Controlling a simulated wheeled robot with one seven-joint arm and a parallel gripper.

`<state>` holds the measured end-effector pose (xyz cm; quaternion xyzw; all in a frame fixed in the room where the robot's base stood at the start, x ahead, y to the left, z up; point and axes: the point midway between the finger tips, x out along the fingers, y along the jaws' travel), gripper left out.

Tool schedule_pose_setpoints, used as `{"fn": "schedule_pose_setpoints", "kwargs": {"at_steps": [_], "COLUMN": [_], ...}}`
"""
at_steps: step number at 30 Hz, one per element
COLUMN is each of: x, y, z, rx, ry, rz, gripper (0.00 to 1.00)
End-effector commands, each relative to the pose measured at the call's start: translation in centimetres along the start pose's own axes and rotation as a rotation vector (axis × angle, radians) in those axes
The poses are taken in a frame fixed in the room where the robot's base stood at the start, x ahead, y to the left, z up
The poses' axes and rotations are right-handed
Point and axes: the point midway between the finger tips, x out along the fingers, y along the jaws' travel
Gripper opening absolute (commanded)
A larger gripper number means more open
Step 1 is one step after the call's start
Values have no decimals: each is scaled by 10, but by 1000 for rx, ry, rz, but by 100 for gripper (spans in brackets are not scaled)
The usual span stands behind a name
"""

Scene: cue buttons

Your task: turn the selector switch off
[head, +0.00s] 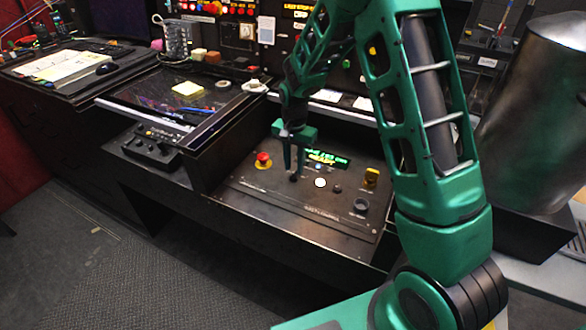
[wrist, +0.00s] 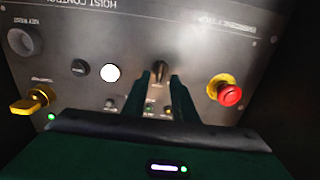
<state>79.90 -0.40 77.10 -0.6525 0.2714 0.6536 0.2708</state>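The selector switch (wrist: 160,70) is a small black knob on the dark control panel. In the wrist view it sits just beyond and between the tips of my two dark fingers. In the head view it is a small dark knob (head: 294,178) just below my gripper (head: 293,158). In the wrist view my gripper (wrist: 158,82) is open, with one finger on each side of the knob. A gap seems to remain, but I cannot tell whether the fingers touch it. The label by the knob is too blurred to read.
A red emergency stop (wrist: 230,95) on a yellow collar is close beside my fingers. A lit white button (wrist: 110,73), a black button (wrist: 80,68), a yellow handle (wrist: 30,102) and a round key switch (wrist: 24,42) lie on the other side.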

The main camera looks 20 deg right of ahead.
Motion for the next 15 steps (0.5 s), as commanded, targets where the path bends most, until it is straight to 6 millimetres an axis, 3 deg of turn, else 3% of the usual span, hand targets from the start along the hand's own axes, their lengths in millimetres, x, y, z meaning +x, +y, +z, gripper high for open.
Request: {"fn": "schedule_pose_setpoints", "kwargs": {"at_steps": [6, 15], "x": [16, 18], "y": [0, 0], "z": [0, 0], "rx": [0, 0], "ry": [0, 0], "rz": [0, 0], "gripper": [26, 26]}}
